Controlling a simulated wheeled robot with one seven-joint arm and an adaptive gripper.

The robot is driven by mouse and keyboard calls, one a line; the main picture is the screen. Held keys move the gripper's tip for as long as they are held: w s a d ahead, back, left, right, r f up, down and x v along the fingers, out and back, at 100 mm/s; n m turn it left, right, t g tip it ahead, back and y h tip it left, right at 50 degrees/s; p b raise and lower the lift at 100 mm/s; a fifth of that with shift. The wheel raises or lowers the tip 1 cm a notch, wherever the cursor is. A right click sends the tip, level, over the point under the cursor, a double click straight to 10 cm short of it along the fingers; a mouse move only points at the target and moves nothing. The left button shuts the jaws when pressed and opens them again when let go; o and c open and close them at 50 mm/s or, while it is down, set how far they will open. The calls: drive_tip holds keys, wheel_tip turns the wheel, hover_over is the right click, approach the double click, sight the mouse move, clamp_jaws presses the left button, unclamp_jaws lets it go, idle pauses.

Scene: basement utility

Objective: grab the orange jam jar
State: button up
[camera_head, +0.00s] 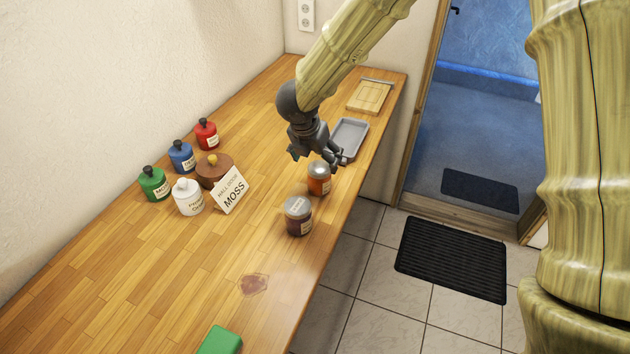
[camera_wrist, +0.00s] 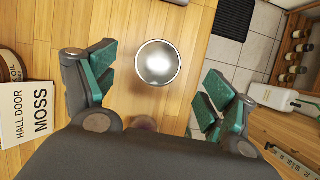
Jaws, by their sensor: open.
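The orange jam jar (camera_head: 319,182) stands upright on the wooden counter (camera_head: 180,270), near its right edge. It has a silvery lid, and the wrist view shows that lid (camera_wrist: 158,62) from above. My gripper (camera_head: 322,160) is just above and behind the jar in the head view. In the wrist view my gripper (camera_wrist: 160,95) is open, with green-padded fingers apart on the left and right of the lid. The lid lies between the fingers, slightly toward the top of that view, and no contact shows. A darker jam jar (camera_head: 298,217) stands in front of the orange one.
Green (camera_head: 153,184), blue (camera_head: 181,156), red (camera_head: 206,134) and white (camera_head: 188,197) pots, a brown round pot (camera_head: 214,170) and a MOSS card (camera_head: 231,192) stand left. A grey tray (camera_head: 349,140) and a wooden board (camera_head: 369,97) lie behind. A green block (camera_head: 220,341) is in front.

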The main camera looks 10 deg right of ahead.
sight(318, 167)
drive_tip(key=shift+w+f, duration=0.2)
drive_tip(key=shift+f, duration=0.15)
drive_tip(key=shift+f+b, duration=0.25)
drive_tip(key=shift+b, duration=0.2)
drive_tip(key=b+x, duration=0.2)
drive_tip(key=x, duration=0.2)
drive_tip(key=shift+w+a+f, duration=0.15)
drive_tip(key=shift+f, duration=0.1)
drive_tip(key=shift+f+b, duration=0.35)
drive_tip(key=shift+f, duration=0.25)
drive_tip(key=b+x, duration=0.2)
drive_tip(key=x, duration=0.2)
drive_tip(key=shift+f, duration=0.15)
drive_tip(key=shift+s, duration=0.2)
drive_tip(key=c, duration=1.3)
drive_tip(key=shift+c, duration=0.2)
